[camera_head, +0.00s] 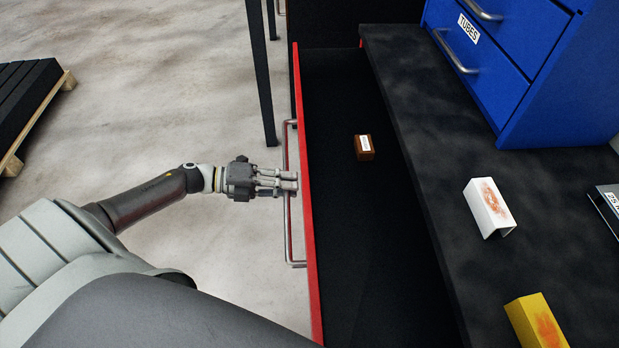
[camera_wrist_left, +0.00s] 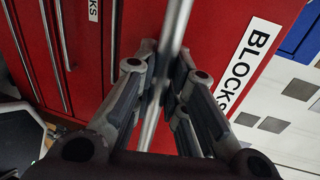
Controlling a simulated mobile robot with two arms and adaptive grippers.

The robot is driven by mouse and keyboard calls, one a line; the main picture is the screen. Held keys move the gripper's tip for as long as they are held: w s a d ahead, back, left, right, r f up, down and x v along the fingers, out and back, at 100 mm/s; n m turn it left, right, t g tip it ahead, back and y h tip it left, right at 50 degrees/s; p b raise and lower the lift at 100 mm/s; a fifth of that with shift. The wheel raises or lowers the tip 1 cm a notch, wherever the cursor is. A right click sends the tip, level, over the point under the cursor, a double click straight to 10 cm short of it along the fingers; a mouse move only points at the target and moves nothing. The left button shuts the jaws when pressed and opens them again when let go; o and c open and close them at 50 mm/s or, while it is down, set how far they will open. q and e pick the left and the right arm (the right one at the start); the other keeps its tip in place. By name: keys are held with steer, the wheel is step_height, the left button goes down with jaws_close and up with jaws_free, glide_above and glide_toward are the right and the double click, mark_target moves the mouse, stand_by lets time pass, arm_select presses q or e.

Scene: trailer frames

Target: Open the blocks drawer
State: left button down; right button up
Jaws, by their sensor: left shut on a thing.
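The blocks drawer has a red front (camera_head: 306,200) and is pulled out, with its dark inside showing in the head view. A small brown block (camera_head: 364,147) with a white label lies inside it. My left gripper (camera_head: 290,184) is shut on the drawer's metal handle (camera_head: 288,235), at about its middle. In the left wrist view the fingers (camera_wrist_left: 163,85) close around the handle bar (camera_wrist_left: 175,30), and the "BLOCKS" label (camera_wrist_left: 247,65) is on the red front to the right. My right gripper is not in view.
A dark worktop (camera_head: 480,265) lies right of the drawer, carrying a white angled piece (camera_head: 488,208), a yellow piece (camera_head: 536,322) and a blue cabinet (camera_head: 535,70) labelled "TUBES". A pallet (camera_head: 30,110) stands at the far left. Floor left of the drawer is mostly clear.

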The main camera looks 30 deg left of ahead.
arm_select(q)
steer(key=shift+f+v, duration=0.2)
steer(key=shift+v, duration=0.9)
steer(key=c, duration=1.5)
jaws_free()
steer(key=shift+o, duration=0.2)
steer(key=shift+a, duration=0.1)
steer(key=v, duration=1.2)
steer(key=shift+f, duration=0.1)
